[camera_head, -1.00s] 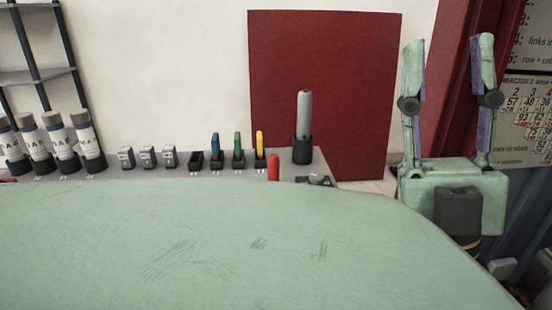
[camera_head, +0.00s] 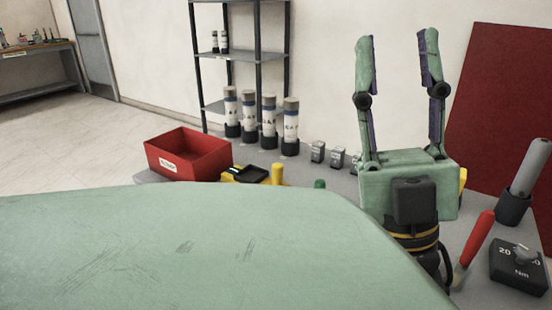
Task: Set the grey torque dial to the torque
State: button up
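The torque dial is a grey knob (camera_head: 522,253) on a dark box (camera_head: 520,272) near the right edge of the bench. The box carries the white marks "20" and "Nm". Another number is partly hidden behind the knob, and I cannot read the pointer's exact setting. My gripper (camera_head: 396,40) is open and empty, its two fingers pointing up and spread wide. In the picture it is left of and above the dial, apart from it.
A red-handled tool (camera_head: 478,238) stands just left of the dial box. A grey cylinder in a black holder (camera_head: 513,207) is behind it. A red bin (camera_head: 188,153), a yellow item (camera_head: 255,174) and several labelled bottles (camera_head: 268,120) are farther left. A red panel (camera_head: 500,110) stands behind.

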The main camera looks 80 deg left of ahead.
aim_at(526, 254)
jog(key=i+u, duration=0.2)
jog(key=u, duration=1.15)
jog(key=i+u, duration=0.15)
jog(key=u, duration=0.15)
jog(key=i+u, duration=0.1)
jog(key=u, duration=0.25)
jog(key=k+z, duration=0.5)
jog(key=z, duration=0.15)
jog(key=k+z, duration=0.35)
jog(key=i+z, duration=0.15)
jog(key=z, duration=1.4)
jog(key=i+j+z, duration=0.3)
jog(key=i, duration=0.15)
